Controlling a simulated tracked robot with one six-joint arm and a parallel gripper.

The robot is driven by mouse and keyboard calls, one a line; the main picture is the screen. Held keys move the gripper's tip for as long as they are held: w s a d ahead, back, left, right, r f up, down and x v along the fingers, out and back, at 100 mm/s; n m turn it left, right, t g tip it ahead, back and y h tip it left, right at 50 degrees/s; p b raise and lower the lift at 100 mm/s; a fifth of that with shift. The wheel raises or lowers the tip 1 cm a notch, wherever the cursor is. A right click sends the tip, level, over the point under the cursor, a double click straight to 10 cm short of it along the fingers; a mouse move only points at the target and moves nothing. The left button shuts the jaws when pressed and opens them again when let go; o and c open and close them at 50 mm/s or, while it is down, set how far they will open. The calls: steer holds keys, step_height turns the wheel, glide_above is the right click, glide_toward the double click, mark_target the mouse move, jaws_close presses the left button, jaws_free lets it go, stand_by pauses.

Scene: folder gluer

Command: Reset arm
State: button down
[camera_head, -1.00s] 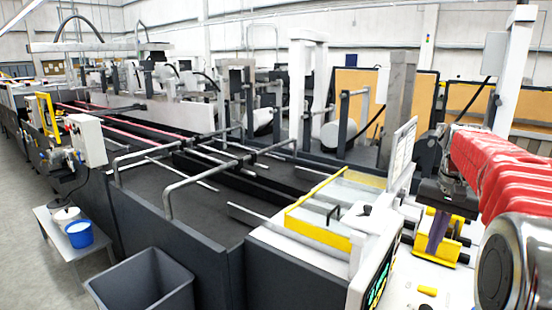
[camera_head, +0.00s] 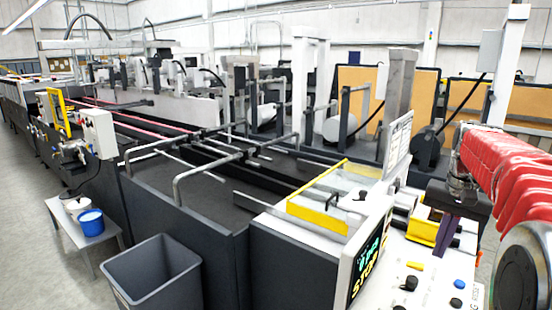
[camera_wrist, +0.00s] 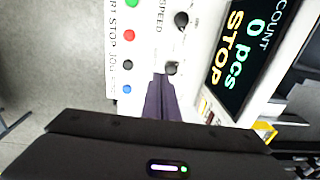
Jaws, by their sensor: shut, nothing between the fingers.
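My gripper (camera_head: 441,250) has dark purple fingers that point down over the machine's white control panel (camera_head: 425,283), at the right of the head view. In the wrist view the fingers (camera_wrist: 160,98) are together and empty, beside a black knob (camera_wrist: 171,68). Whether they touch the panel is hard to tell. My red-sleeved arm comes in from the right edge of the head view. The counter display (camera_wrist: 245,55) reads "0 pcs STOP".
Green, red (camera_wrist: 129,35), black and blue buttons line the panel. A yellow-edged clear guard (camera_head: 318,213) is left of the gripper. A grey bin (camera_head: 152,275) and a small table (camera_head: 98,238) with buckets stand on open floor at left.

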steer(key=s+a+f+n+t, duration=0.2)
steer(key=s+a+f+n, duration=0.1)
steer(key=s+a, duration=0.7)
steer(key=s+a+f+n+t, duration=0.3)
steer(key=s+a+n, duration=0.1)
steer(key=s+a, duration=0.7)
steer(key=shift+s+a+f, duration=0.25)
steer(key=shift+a+f, duration=0.15)
steer(key=shift+a, duration=0.15)
stand_by(0.9)
